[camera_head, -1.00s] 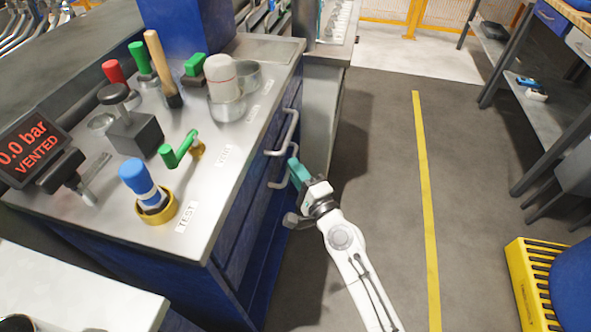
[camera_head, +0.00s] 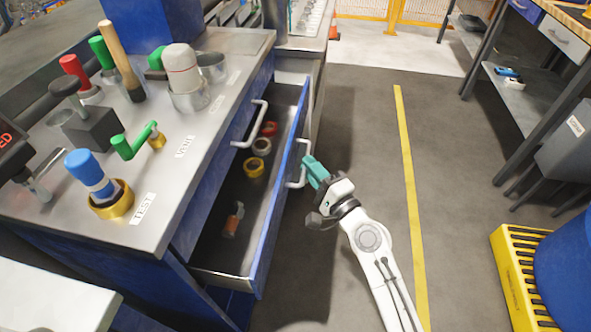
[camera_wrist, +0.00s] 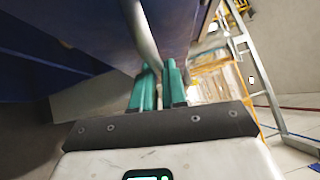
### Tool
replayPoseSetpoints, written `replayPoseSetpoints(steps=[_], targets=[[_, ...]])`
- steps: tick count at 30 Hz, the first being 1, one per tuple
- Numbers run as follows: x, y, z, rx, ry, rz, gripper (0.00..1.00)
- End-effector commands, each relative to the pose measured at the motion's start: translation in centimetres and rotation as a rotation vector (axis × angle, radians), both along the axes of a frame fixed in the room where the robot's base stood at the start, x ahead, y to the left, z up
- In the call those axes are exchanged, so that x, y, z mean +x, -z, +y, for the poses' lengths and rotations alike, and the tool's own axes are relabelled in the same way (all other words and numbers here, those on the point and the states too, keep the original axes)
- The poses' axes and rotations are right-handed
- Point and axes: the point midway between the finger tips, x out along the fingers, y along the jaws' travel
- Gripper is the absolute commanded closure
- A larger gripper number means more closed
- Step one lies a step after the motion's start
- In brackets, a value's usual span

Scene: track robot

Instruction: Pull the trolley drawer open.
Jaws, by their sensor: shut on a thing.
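The blue trolley (camera_head: 190,222) stands at the left with a grey metal top. Its drawer (camera_head: 272,235) is pulled well out towards the right. Inside the drawer lie a red roll, a white roll, a yellow roll (camera_head: 254,167) and a small orange item (camera_head: 233,221). The drawer's silver handle (camera_head: 303,165) is on its front. My gripper (camera_head: 309,165) with teal fingers is at this handle and shut on it. In the wrist view the teal fingers (camera_wrist: 158,88) close around the handle bar (camera_wrist: 142,38).
A second handle (camera_head: 253,125) sits on a closed drawer above. Tools, a blue-handled piece in a gold ring (camera_head: 112,203) and a display stand on the trolley top. The floor (camera_head: 350,130) to the right is clear up to a yellow line.

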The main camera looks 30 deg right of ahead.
Motion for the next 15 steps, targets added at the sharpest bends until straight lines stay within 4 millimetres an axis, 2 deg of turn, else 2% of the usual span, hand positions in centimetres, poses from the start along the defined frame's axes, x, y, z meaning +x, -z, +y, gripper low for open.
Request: replayPoseSetpoints(steps=[1, 9, 15], targets=[[-0.6, 0.6, -0.9, -0.001, 0.002, 0.000, 1.00], [-4.0, 0.5, -5.4, -0.001, 0.003, 0.001, 1.00], [-5.5, 0.3, -7.5, 0.001, 0.001, 0.001, 1.00]])
